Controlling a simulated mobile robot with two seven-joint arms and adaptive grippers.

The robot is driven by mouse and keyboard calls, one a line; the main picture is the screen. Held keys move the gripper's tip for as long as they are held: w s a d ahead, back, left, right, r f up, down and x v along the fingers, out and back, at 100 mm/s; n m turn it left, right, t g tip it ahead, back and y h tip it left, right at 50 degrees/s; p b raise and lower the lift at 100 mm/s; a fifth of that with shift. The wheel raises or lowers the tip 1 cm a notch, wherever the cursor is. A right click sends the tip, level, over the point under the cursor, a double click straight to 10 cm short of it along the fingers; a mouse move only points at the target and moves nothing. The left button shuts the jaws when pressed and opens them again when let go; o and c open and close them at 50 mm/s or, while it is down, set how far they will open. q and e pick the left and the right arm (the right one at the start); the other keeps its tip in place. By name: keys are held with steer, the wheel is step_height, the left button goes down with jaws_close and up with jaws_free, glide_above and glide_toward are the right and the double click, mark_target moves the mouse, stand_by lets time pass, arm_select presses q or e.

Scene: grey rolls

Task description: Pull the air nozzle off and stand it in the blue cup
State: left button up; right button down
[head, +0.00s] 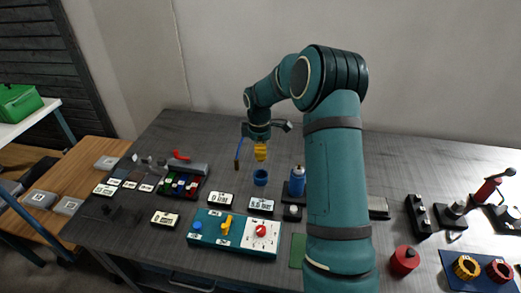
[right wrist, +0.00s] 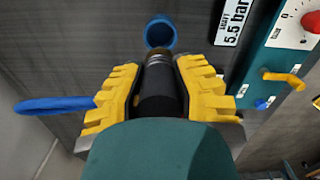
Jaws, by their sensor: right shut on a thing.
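The right gripper (head: 260,152), with yellow fingers, hangs above the table just over the blue cup (head: 260,177). In the right wrist view its fingers (right wrist: 157,95) are shut on the dark air nozzle (right wrist: 156,88), which has a brownish end pointing toward the cup. The cup's open round mouth (right wrist: 160,33) shows just beyond that end, with the nozzle apart from it as far as I can tell. A blue hose (head: 241,145) with a brown end hangs left of the gripper; a blue length (right wrist: 55,104) also shows at left in the wrist view. My left gripper is out of view.
A blue bottle (head: 297,178) stands right of the cup. Two label plates (head: 220,199) and a teal panel (head: 235,232) with knobs lie in front. A tray of coloured parts (head: 180,183) is at left. The table behind the cup is clear.

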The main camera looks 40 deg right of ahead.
mark_target(261, 171)
steer(key=shift+f+b, duration=1.55)
steer(key=shift+f, duration=1.4)
steer(key=shift+p, duration=0.4)
steer(key=shift+f, duration=0.15)
steer(key=shift+f+b, duration=0.3)
steer(key=shift+f, duration=0.05)
steer(key=shift+f+b, duration=0.85)
steer(key=shift+f, duration=0.75)
steer(key=c, duration=0.8)
jaws_free()
